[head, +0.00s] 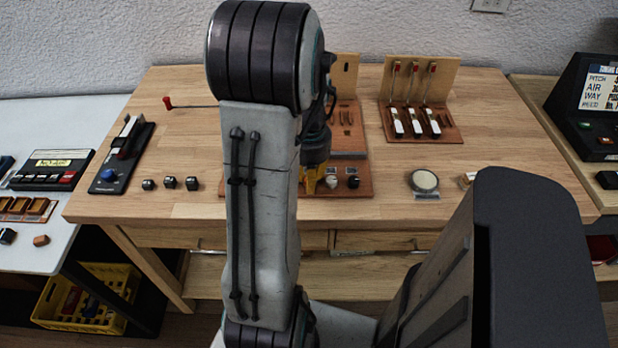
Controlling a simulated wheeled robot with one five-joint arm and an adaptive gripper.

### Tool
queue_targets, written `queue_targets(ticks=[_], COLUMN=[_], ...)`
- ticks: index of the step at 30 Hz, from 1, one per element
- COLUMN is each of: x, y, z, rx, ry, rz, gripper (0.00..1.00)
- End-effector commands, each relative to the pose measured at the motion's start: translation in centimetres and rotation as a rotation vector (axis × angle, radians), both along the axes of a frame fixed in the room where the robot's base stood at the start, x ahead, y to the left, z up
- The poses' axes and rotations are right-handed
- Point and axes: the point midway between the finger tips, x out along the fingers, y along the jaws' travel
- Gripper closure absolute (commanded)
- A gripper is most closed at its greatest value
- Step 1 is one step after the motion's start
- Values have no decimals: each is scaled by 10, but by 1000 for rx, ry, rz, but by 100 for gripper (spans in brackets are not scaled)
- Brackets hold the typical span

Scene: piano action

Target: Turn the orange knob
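I cannot make out an orange knob for certain; my arm covers the middle of the table. A wooden panel (360,188) partly shows behind my arm, with a light knob (331,182) and a black knob (353,181) near its front edge. My gripper (312,182) seems to be the yellowish part low over this panel, just left of the light knob. It is mostly hidden behind my arm, so its fingers and any contact do not show clearly.
The wooden table (210,160) bears several small black knobs (169,182) at left, a lever board (435,130) at back right and a round pad (424,180) at right. A white table (60,110) stands left, with a small orange-brown block (41,240). A black console (585,105) stands right.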

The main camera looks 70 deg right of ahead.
Motion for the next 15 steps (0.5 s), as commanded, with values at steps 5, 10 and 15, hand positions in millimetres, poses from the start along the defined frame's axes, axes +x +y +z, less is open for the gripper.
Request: queue_targets(ticks=[5,10,15], x=[0,0,0], y=[1,1,1], z=[-1,-1,-1], rx=[4,4,3], ry=[1,1,1], rz=[1,0,-1], gripper=[100,67,52])
